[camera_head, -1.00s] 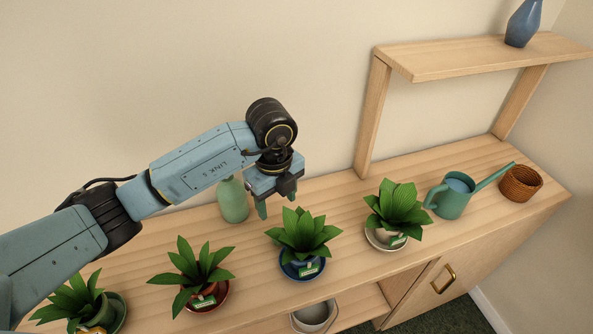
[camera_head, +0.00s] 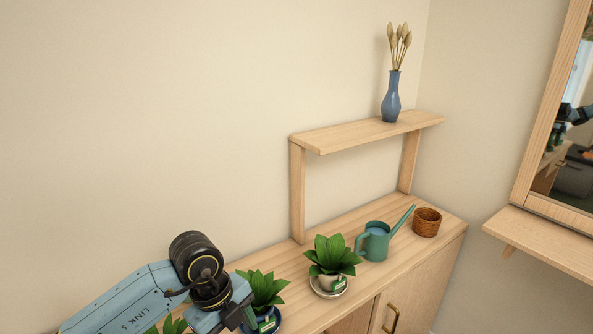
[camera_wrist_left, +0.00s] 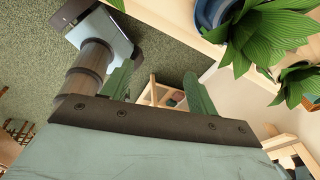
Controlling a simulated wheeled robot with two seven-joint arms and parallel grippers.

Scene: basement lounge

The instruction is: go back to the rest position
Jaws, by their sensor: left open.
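My left gripper (camera_head: 232,321) is at the bottom of the head view, in front of the potted plants on the sideboard. Its two green fingers stand apart in the left wrist view (camera_wrist_left: 160,70), open with nothing between them. A plant in a blue pot (camera_head: 264,290) is just right of the gripper. It seems to be the leafy plant near the upper right of the wrist view (camera_wrist_left: 262,35). My right gripper is in neither view.
The sideboard (camera_head: 385,285) also holds a plant on a pale saucer (camera_head: 331,258), a teal watering can (camera_head: 376,243) and a woven basket (camera_head: 427,222). A raised shelf (camera_head: 350,135) bears a blue vase (camera_head: 391,98). A framed mirror (camera_head: 535,120) is at right. Carpet (camera_wrist_left: 35,50) is open below.

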